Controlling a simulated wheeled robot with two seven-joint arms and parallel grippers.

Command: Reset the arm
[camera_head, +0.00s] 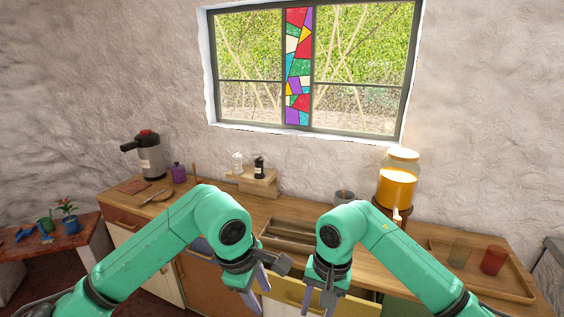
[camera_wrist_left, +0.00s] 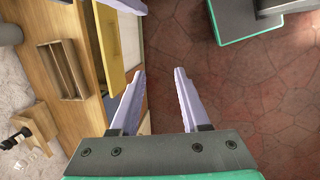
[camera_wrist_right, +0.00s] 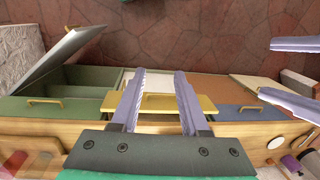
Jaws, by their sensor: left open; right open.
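Both of my green arms reach over the front of the wooden counter (camera_head: 270,208), elbows raised and grippers pointing down. My left gripper (camera_head: 258,295) is open and empty in front of the counter, its two pale purple fingers apart; in the left wrist view (camera_wrist_left: 159,72) only the reddish floor shows between them. My right gripper (camera_head: 319,300) is open and empty at the pulled-out yellow drawer (camera_head: 355,304). In the right wrist view its fingers (camera_wrist_right: 160,72) lie over the yellow drawer front (camera_wrist_right: 190,104). Whether they touch it I cannot tell.
A wooden compartment tray (camera_head: 290,236) lies on the counter behind the grippers. An orange drink dispenser (camera_head: 397,188) and a tray (camera_head: 505,285) with two cups stand on the right. A grey-black kettle (camera_head: 150,160) stands back left. A grey panel (camera_wrist_right: 60,58) tilts up beside the drawer.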

